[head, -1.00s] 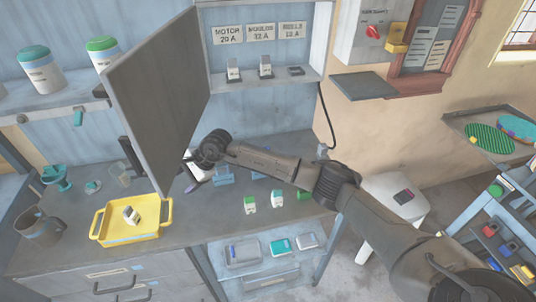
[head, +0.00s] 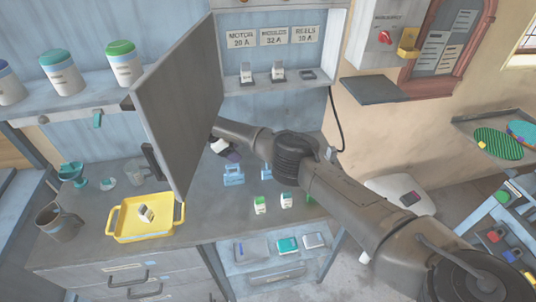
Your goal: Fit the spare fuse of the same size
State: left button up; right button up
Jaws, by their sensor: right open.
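The fuse board has a fuse (head: 246,73) under the MOTOR 20 A label and another fuse (head: 278,71) under the middle 32 A label. The holder (head: 308,75) under the REELS 10 A label looks empty. A fuse with a dark top (head: 147,213) lies in the yellow tray (head: 112,224). Two green-topped white fuses (head: 260,204) (head: 286,200) stand on the bench. My right gripper (head: 219,146) is open low behind the grey door panel, whose edge hides part of it. My left gripper is not in view.
The open grey door panel (head: 180,105) stands up between the tray and the board. Blue lockout-like pieces (head: 234,175) lie on the bench behind my right arm. A mug (head: 58,222) is left of the tray. White tubs (head: 124,64) stand on the upper shelf.

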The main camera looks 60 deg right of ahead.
jog(key=s+d, duration=0.8)
jog(key=shift+s+d, duration=0.3)
jog(key=shift+b+x, duration=0.6)
jog(key=shift+x, duration=1.9)
jog(key=c, duration=1.1)
jog(key=shift+r, duration=0.1)
